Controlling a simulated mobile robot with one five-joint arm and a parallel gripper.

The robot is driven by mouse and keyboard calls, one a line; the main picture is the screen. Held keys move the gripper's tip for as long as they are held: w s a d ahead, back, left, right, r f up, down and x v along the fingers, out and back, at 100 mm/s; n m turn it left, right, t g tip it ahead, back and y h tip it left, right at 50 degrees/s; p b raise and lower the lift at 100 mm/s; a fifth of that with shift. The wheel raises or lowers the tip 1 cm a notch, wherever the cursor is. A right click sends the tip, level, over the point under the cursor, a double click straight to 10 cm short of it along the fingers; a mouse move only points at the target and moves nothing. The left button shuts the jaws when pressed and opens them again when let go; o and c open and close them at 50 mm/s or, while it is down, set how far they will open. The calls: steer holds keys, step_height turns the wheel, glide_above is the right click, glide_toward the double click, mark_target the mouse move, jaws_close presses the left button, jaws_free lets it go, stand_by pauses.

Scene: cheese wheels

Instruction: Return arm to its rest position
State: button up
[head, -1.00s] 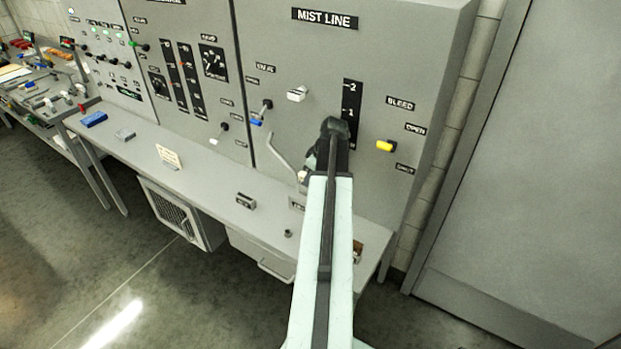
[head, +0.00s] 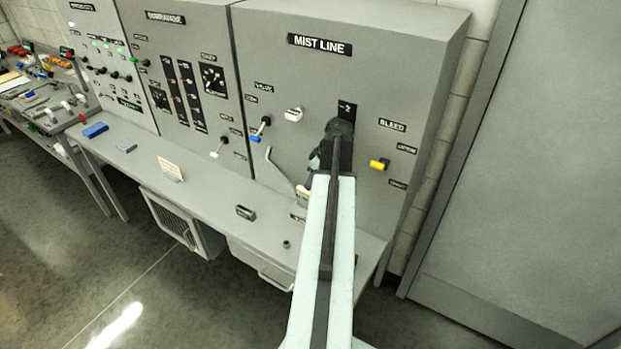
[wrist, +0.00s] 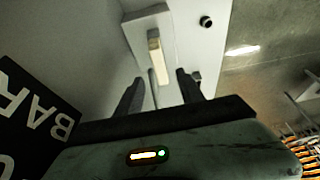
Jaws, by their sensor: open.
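My arm reaches up the middle of the head view in front of the MIST LINE panel (head: 405,75). Its dark far joint covers the lower part of the black scale (head: 347,108). My gripper itself is mostly hidden behind the arm there. In the wrist view my gripper (wrist: 158,84) is open, its two dark fingers apart. A pale cream bar (wrist: 155,52) shows beyond and between the fingers; I cannot tell how far away it is. I see nothing clasped.
A bent grey lever (head: 279,168) is left of my arm. A yellow-tipped BLEED handle (head: 379,164) is to the right. A white knob (head: 294,114) and a blue-ended lever (head: 262,126) are on the panel. The grey bench (head: 200,190) runs below; a grey door (head: 530,180) stands right.

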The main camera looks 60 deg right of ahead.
steer(key=shift+s+r, duration=0.1)
stand_by(0.5)
steer(key=shift+w+a, duration=0.15)
steer(key=shift+w, duration=0.15)
steer(key=w+a+f+n+y+b, duration=0.1)
steer(key=w+a+f+n+b, duration=0.2)
steer(key=w+a, duration=0.75)
steer(key=w+a+f+n+y+b, duration=0.1)
steer(key=w+a+f+n+b, duration=0.15)
steer(key=w+a, duration=0.8)
steer(key=w+a+f+n+g+b, duration=0.1)
steer(key=w+a+f+b, duration=0.1)
steer(key=a, duration=0.8)
steer(key=w+a+f+n+g+b, duration=0.1)
steer(key=w+a+f+b, duration=0.15)
steer(key=a, duration=0.85)
steer(key=s+a+f+m+g+h+b, duration=0.1)
steer(key=s+a+m, duration=0.2)
steer(key=a, duration=0.4)
steer(key=s+a+f+m+g+h+b, duration=0.1)
steer(key=s+a+m, duration=0.3)
steer(key=a, duration=0.4)
steer(key=shift+s+f, duration=0.2)
steer(key=shift+f, duration=0.55)
